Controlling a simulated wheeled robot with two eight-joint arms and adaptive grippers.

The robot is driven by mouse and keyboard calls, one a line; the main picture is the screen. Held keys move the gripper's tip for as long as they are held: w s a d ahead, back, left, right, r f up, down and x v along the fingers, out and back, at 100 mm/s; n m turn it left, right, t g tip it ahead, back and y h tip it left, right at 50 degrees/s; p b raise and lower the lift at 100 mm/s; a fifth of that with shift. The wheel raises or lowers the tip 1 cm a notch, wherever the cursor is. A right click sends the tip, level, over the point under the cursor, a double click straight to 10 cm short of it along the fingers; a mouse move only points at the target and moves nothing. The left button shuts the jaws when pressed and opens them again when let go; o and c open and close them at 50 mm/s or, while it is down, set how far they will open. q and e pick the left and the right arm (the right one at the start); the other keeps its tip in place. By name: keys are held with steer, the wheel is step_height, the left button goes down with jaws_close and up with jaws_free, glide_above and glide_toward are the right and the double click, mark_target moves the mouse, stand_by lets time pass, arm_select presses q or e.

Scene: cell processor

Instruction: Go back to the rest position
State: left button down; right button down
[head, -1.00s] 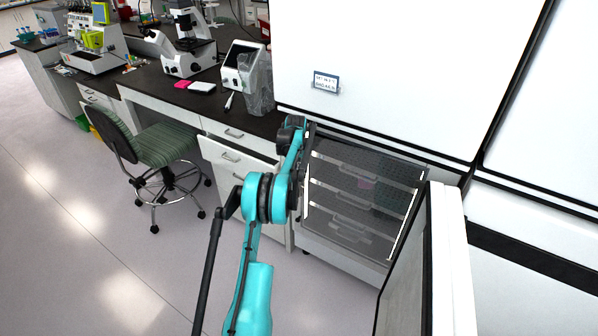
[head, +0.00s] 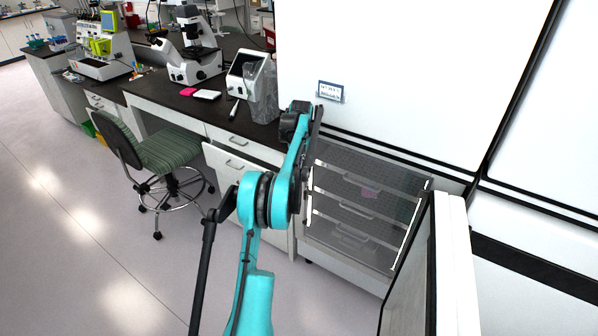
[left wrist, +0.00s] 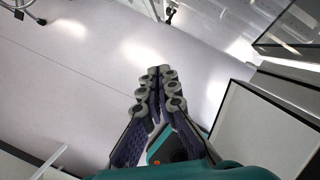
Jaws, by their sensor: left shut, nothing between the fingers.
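My left arm (head: 283,187) reaches up from the bottom in the head view, in front of the open lower cabinet. Its dark end (head: 297,122) is raised near the cabinet's upper left corner; the fingers cannot be made out there. In the left wrist view my left gripper (left wrist: 160,76) is shut and empty, its fingertips together above bare floor. The open cabinet door (head: 455,265) stands to the right of the arm, apart from it, and also shows in the wrist view (left wrist: 262,130). My right gripper is in neither view.
The open cabinet holds several shelves (head: 362,210) behind a see-through panel, with a small pink item inside. A dark bench (head: 225,112) with a microscope (head: 190,55) and a screen device (head: 247,70) is at the back left. A green stool (head: 167,152) stands before it. The left floor is clear.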

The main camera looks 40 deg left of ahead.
arm_select(q)
steer(key=s+d+r+n+t, duration=0.1)
steer(key=s+d+r+n, duration=0.25)
steer(key=d, duration=0.45)
steer(key=s+d+r+n+t+b, duration=0.1)
steer(key=s+d+r+n, duration=0.2)
steer(key=d+r+n, duration=0.35)
steer(key=s+d+r+n, duration=0.2)
steer(key=s+d+r, duration=0.1)
steer(key=d, duration=0.7)
steer(key=s+d+f+n+t, duration=0.1)
steer(key=s+d+f+n, duration=0.2)
steer(key=s+d+n, duration=0.2)
steer(key=s+d+f+n+t+h+b, duration=0.1)
steer(key=s+d+f+n, duration=0.3)
steer(key=s, duration=0.6)
steer(key=s+d+f+n+t+h, duration=0.1)
steer(key=s+d+f+n, duration=0.2)
steer(key=s+d+n, duration=0.3)
steer(key=shift+s+d+f, duration=0.2)
steer(key=shift+s+d, duration=0.5)
steer(key=shift+d, duration=0.35)
steer(key=shift+s, duration=0.1)
